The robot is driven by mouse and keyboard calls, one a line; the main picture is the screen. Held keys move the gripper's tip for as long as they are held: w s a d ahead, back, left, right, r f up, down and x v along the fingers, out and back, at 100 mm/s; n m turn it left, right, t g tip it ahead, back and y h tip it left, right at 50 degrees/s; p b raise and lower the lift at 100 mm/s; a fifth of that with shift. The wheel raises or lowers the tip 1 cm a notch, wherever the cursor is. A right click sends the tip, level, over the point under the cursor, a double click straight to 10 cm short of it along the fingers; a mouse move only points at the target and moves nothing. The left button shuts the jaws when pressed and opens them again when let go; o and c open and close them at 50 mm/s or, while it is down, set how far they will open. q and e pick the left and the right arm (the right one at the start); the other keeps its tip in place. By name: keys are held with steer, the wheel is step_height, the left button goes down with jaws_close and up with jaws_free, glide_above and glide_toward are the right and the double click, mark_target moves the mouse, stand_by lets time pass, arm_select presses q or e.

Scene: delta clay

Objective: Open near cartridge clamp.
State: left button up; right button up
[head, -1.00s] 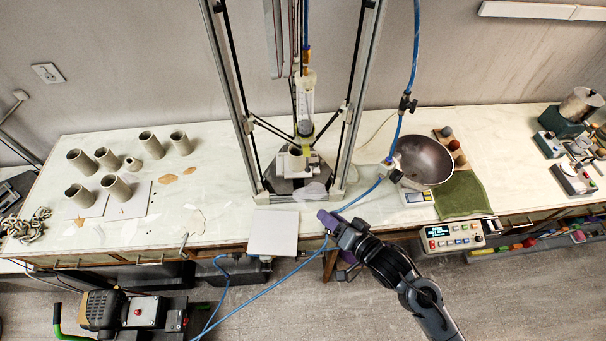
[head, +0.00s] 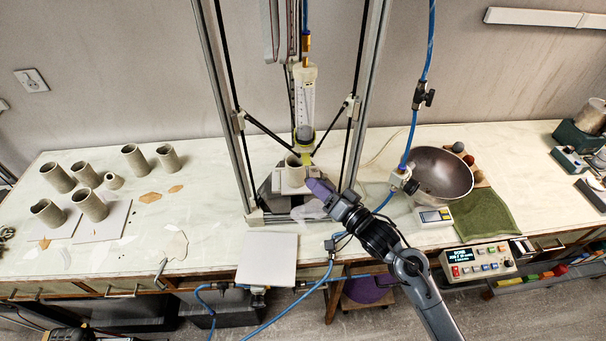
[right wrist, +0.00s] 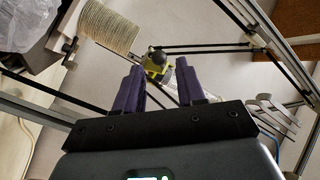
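The clay cartridge (head: 306,100) is a clear upright tube hanging inside the delta printer frame. A yellow-green fitting (head: 304,134) sits at its lower end; a yellow-green part with a dark knob (right wrist: 155,62) shows beyond my fingers in the right wrist view. I cannot tell which part is the near clamp. My right gripper (head: 318,188) has purple fingers and is at the printer's front, below and right of the cartridge. In the right wrist view its fingers (right wrist: 158,82) are apart with nothing between them. My left gripper is not in view.
A grey clay cylinder (head: 294,173) stands on the print bed, left of my right gripper. Printer uprights (head: 364,95) and thin black rods (head: 270,135) surround the cartridge. A blue hose (head: 411,140) and a metal bowl (head: 440,174) are to the right. A white board (head: 268,258) lies in front.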

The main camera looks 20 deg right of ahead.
mark_target(307, 168)
steer(key=x, duration=0.6)
steer(key=shift+w+a, duration=0.15)
steer(key=shift+w, duration=0.25)
steer(key=shift+c, duration=0.5)
jaws_close()
